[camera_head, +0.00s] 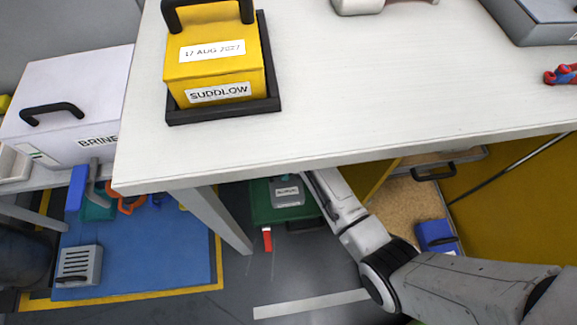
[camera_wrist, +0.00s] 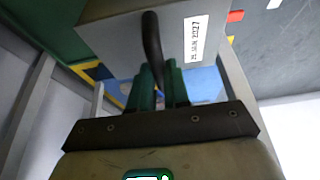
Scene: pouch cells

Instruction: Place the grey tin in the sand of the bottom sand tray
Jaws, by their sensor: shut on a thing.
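The grey tin (camera_wrist: 120,45) has a black handle and a white date label, and fills the top of the wrist view. My gripper (camera_wrist: 158,85) has its green fingers shut on the handle (camera_wrist: 152,45). In the head view the tin (camera_head: 287,190) shows small below the bench edge, in front of a green surface; I cannot tell whether it touches it. The bench hides most of my gripper there. A sand-filled tray (camera_head: 392,205) lies low at the right, beyond my arm, with a blue tin (camera_head: 436,236) in it. Another tray front with a dark handle (camera_head: 433,173) is above it.
The white bench (camera_head: 380,90) overhangs my forearm and carries a yellow tin (camera_head: 215,75) in a black tray. The bench leg (camera_head: 222,222) stands left of the green thing (camera_head: 262,205). Yellow panels (camera_head: 520,195) flank the sand. Grey floor is open below.

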